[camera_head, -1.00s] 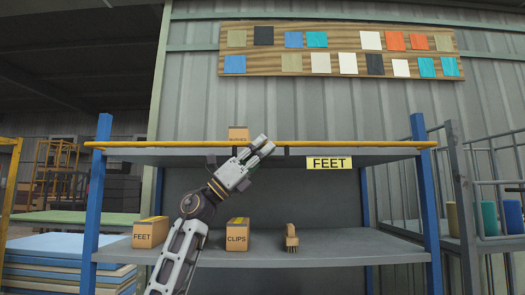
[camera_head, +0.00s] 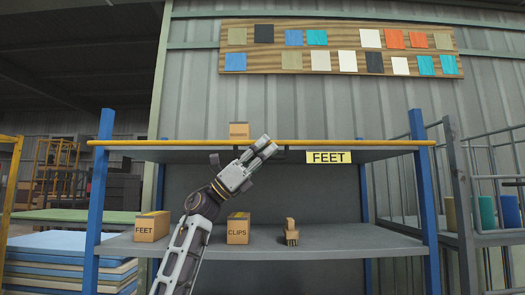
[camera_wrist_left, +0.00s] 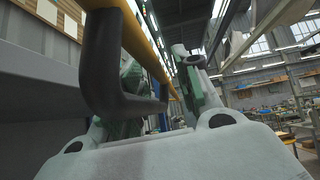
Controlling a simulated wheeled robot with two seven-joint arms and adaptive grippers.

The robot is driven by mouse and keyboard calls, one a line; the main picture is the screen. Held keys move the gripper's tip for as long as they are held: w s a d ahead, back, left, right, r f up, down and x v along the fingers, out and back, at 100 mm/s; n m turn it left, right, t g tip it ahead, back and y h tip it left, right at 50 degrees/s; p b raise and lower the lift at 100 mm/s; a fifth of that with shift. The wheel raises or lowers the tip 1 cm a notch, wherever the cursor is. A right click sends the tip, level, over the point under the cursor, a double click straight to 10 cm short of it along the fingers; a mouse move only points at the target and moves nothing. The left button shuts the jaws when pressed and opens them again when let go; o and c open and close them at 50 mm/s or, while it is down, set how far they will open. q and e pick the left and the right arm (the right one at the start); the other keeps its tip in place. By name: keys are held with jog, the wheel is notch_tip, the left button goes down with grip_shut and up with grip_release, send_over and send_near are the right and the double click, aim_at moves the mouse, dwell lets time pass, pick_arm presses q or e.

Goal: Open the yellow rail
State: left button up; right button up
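The yellow rail (camera_head: 350,142) runs level along the front edge of the upper shelf, between the blue posts. A dark handle (camera_head: 284,149) hangs from it near the middle. In the left wrist view the handle (camera_wrist_left: 99,65) is a black loop under the rail (camera_wrist_left: 143,38), close to my fingers. My left gripper (camera_head: 267,147) is at the rail beside this handle. In the wrist view its fingers (camera_wrist_left: 165,80) stand apart, one partly hidden behind the loop. I cannot tell whether they touch the handle. My right gripper is not in view.
A box (camera_head: 239,130) stands on the upper shelf, behind the rail. The lower shelf (camera_head: 345,243) holds a FEET box (camera_head: 151,228), a CLIPS box (camera_head: 238,230) and a brush (camera_head: 291,233). A yellow FEET label (camera_head: 328,157) hangs at the upper shelf's front.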

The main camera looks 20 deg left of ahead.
pick_arm(q)
jog(key=shift+s+r, duration=0.1)
jog(key=shift+a+t, duration=0.2)
jog(key=shift+t, duration=0.1)
jog(key=v, duration=1.1)
jog(key=shift+a+f, duration=0.2)
jog(key=shift+f, duration=0.15)
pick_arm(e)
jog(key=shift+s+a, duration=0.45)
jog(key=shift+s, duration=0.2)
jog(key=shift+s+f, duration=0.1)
